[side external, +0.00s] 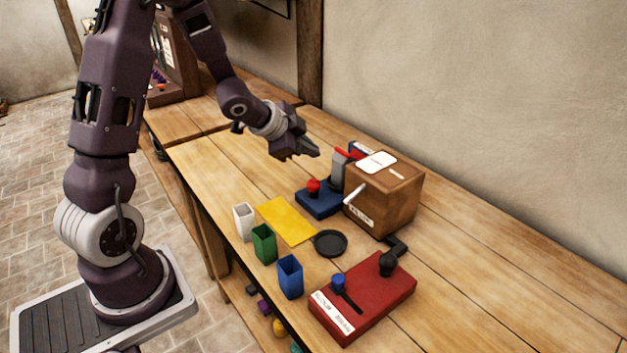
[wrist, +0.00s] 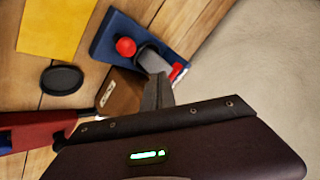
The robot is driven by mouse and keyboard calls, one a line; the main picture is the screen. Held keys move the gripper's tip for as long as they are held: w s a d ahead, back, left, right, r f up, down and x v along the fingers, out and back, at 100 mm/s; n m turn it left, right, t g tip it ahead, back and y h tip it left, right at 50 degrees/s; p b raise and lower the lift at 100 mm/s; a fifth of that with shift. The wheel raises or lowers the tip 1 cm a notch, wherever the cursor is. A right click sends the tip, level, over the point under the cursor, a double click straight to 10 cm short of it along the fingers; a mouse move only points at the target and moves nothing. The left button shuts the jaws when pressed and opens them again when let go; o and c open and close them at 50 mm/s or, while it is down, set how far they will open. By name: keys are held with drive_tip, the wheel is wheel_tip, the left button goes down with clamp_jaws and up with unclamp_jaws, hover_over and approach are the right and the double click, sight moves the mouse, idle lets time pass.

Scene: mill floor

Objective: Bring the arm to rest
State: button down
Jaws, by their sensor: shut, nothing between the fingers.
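My gripper (side external: 309,151) is shut and empty. In the side external view it hangs above the wooden bench, up and to the left of the brown wooden box, touching nothing that I can see. In the wrist view the gripper (wrist: 158,92) shows at the lower middle, with its dark body along the bottom edge. It hides part of the brown box (wrist: 121,97) there.
The brown box (side external: 391,190) with a crank stands by a blue base with a red knob (side external: 313,187). A red lever box (side external: 372,302), black dish (side external: 330,243), yellow sheet (side external: 286,221) and white, green and blue cups (side external: 290,277) stand nearer. The bench's right end (side external: 520,290) is clear.

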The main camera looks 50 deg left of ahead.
drive_tip(key=s+d+r+n+g+y, duration=0.2)
drive_tip(key=s+d+r+n, duration=0.4)
drive_tip(key=s+r, duration=0.6)
drive_tip(key=s+d+n+h, duration=0.1)
drive_tip(key=s+d, duration=0.4)
drive_tip(key=s, duration=0.3)
drive_tip(key=s+d+r+g+h, duration=0.1)
drive_tip(key=s+d+h, duration=0.1)
drive_tip(key=s+d, duration=0.3)
drive_tip(key=s, duration=0.2)
drive_tip(key=shift+s+r+n+g, duration=0.15)
drive_tip(key=shift+s+n+g, duration=0.15)
drive_tip(key=shift+s+n, duration=0.1)
